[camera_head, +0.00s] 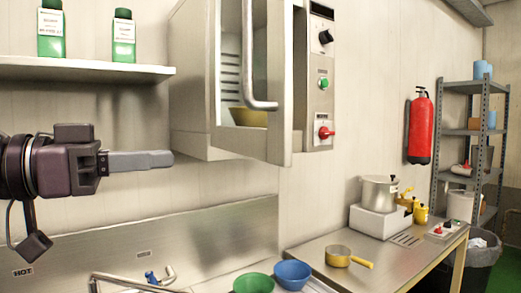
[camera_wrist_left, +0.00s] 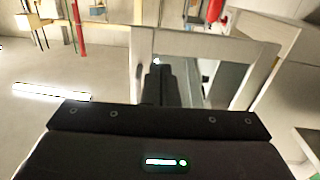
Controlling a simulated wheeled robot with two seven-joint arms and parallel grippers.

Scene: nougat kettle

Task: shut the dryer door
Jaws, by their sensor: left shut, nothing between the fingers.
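The dryer (camera_head: 190,75) is a metal wall cabinet at the upper middle of the head view. Its framed door (camera_head: 279,130) stands open, with its edge out towards me and a bent bar handle (camera_head: 262,105). A yellow bowl (camera_head: 250,117) and a slotted wall show inside. My left gripper (camera_head: 172,158) is shut and empty, pointing right, to the left of the dryer and near the height of its bottom edge. I cannot tell its exact distance from the door. In the left wrist view its dark fingers (camera_wrist_left: 158,68) appear before a pale metal frame (camera_wrist_left: 205,40). My right gripper is out of view.
A shelf (camera_head: 90,70) with two green bottles is above my left gripper. The control panel (camera_head: 321,80) sits right of the door. Below are a sink tap (camera_head: 165,277), green and blue bowls (camera_head: 292,274) and a yellow pan (camera_head: 340,256) on the steel counter.

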